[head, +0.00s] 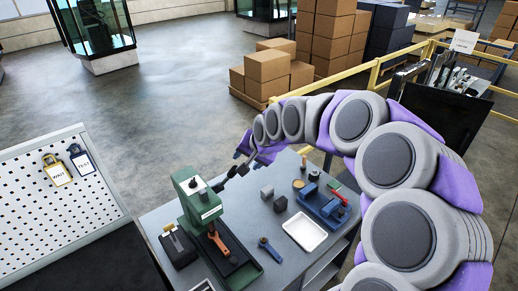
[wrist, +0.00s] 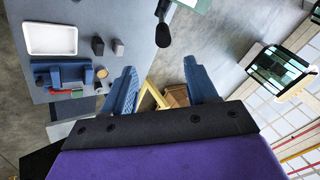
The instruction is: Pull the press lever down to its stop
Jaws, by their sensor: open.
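The green press (head: 196,207) stands upright on the grey workbench. Its lever (head: 229,176) sticks out to the right, tilted up, and ends in a black knob. In the wrist view the black knob (wrist: 163,38) and its thin rod lie ahead of the fingertips, roughly in line with the gap between them. Part of the green press (wrist: 196,4) is cut off at the top edge. My gripper (head: 247,154) is close to the lever's knob end; its two blue fingers are spread, with nothing held between them (wrist: 160,68). I see no contact with the knob.
A pegboard (head: 60,205) stands left. A yellow rail (head: 373,75) and cardboard boxes (head: 267,66) are behind.

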